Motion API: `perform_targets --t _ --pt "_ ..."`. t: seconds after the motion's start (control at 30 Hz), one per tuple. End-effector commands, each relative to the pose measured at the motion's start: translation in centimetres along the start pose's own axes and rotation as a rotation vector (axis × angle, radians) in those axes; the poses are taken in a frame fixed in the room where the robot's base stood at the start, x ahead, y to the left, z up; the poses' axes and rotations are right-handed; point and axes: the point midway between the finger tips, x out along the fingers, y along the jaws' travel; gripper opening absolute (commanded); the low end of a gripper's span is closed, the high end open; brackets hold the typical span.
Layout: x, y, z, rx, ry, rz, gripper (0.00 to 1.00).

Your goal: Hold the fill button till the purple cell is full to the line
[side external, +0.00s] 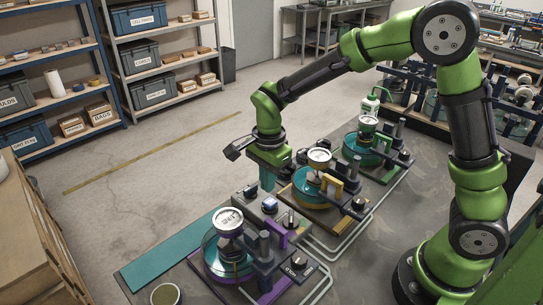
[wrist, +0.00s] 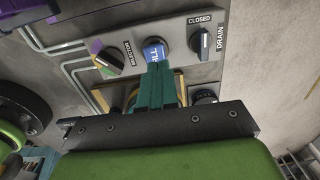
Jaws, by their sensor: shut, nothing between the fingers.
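The purple cell (side external: 212,262), a round clear-walled vessel with teal content and a white-faced gauge (side external: 229,220) on top, stands at the front on a purple-edged base. I cannot read its line or level from here. The blue fill button (wrist: 155,52) sits on a grey control panel between two knobs; it also shows in the side view (side external: 270,204). My gripper (wrist: 155,68) is shut and empty, its teal fingertips overlapping the button's lower edge in the wrist view. In the side view my gripper (side external: 267,187) points down just above the panel. I cannot tell whether it touches the button.
A black selector knob (wrist: 110,61) with coloured sectors is left of the button. The drain knob (wrist: 203,42), near the word CLOSED, is right of it. A yellow cell (side external: 312,190) and a green cell (side external: 360,150) stand further back. Pale pipes run along the bench.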

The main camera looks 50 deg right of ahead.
Motion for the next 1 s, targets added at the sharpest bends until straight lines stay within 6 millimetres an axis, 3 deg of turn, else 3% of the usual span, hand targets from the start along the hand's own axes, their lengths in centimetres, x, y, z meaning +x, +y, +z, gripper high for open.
perform_targets --t 0.2,0.4,0.6,1.0 --pt "-5.4 -0.3 0.0 0.000 -0.001 -0.009 0.00" --pt "-8.4 -0.4 0.1 -0.001 0.000 -0.007 0.00" --pt "-9.3 -0.3 0.1 -0.001 -0.001 -0.004 0.00" --pt "-9.3 -0.4 0.0 0.000 0.000 -0.005 0.00"
